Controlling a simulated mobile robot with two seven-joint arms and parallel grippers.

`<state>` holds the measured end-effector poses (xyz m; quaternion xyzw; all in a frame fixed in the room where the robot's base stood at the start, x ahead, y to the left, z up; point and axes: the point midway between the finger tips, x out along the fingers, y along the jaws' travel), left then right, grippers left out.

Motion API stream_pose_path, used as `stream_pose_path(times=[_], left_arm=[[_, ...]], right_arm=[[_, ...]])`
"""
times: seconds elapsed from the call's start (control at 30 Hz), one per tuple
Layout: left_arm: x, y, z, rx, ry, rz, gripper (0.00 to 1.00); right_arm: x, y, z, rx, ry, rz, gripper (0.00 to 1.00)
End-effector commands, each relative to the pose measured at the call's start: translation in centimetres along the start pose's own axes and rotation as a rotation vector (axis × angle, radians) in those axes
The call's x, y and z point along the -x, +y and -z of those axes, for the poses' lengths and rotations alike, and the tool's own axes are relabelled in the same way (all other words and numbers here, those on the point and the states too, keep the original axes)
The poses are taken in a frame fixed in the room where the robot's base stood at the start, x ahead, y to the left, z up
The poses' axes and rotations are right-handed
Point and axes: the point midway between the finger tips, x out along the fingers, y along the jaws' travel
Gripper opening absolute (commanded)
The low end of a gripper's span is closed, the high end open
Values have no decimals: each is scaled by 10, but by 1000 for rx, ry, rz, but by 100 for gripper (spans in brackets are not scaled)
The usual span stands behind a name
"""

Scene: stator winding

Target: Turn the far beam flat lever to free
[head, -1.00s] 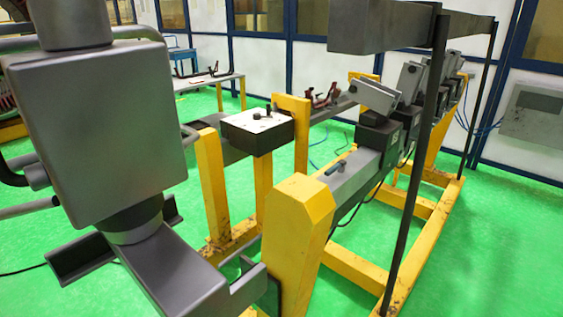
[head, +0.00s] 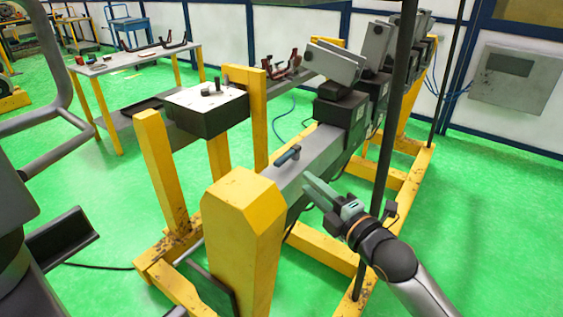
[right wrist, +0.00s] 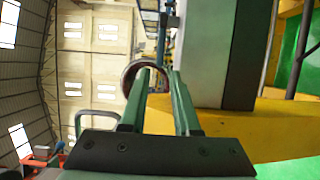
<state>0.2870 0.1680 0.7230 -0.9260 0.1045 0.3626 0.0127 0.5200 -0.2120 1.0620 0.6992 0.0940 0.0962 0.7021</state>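A small lever with a blue-teal handle (head: 288,156) lies low on top of the grey beam (head: 310,158), just behind the yellow post. A white-topped box (head: 212,99) with a small dark knob or lever stands farther back to the left. I cannot tell for sure which is the far beam flat lever. My right gripper (head: 322,193) is to the right of the beam, close to the blue-handled lever but apart from it. My left gripper is not in view.
A yellow post (head: 243,225) stands at the near end of the beam. A thin dark upright pole (head: 392,130) rises near my right arm. Dark blocks with grey hinged parts (head: 342,108) sit farther along the beam. Green floor (head: 490,220) is open on the right.

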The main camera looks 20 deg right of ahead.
Motion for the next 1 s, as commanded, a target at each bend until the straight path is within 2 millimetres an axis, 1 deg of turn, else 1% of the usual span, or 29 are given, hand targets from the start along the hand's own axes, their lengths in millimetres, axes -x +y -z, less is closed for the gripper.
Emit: stream_pose_path(times=[0.17,0.4,0.6,0.8,1.0], left_arm=[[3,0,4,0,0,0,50],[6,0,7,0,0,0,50],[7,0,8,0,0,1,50],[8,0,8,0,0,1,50],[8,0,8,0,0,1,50]], right_arm=[[-28,2,0,-6,-1,-1,30],[-73,1,1,-7,1,1,30],[-101,-1,0,-6,0,3,30],[-115,-1,1,-6,1,3,30],[-118,-2,1,-5,1,3,30]])
